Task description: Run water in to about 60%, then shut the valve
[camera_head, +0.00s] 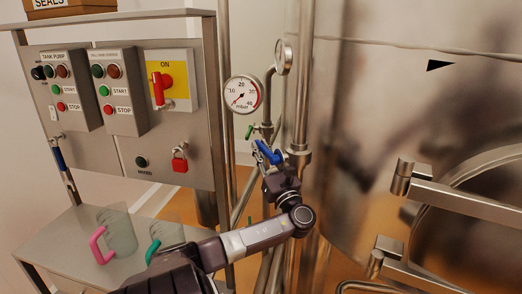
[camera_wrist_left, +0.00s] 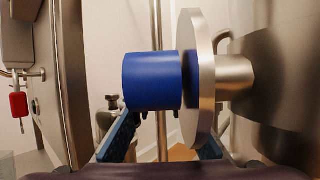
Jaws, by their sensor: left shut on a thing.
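A valve with a blue handle (camera_head: 270,154) sits on the steel pipework left of the big steel tank (camera_head: 350,130). My left gripper (camera_head: 264,163) is at this handle and shut on it. In the left wrist view the blue handle (camera_wrist_left: 152,80) is a thick blue cylinder beside a round steel disc (camera_wrist_left: 203,60). The blue-padded fingers of my left gripper (camera_wrist_left: 165,135) show below, on either side. How far the valve is turned I cannot tell. No water or level reading is clear. My right gripper is not in view.
A pressure gauge (camera_head: 242,95) marked mbar and a small green handle (camera_head: 249,132) are close by. A control panel (camera_head: 185,135) with a red switch (camera_head: 162,90) and red padlock (camera_head: 180,162) stands left. Jugs with pink (camera_head: 98,245) and green handles are on the shelf below.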

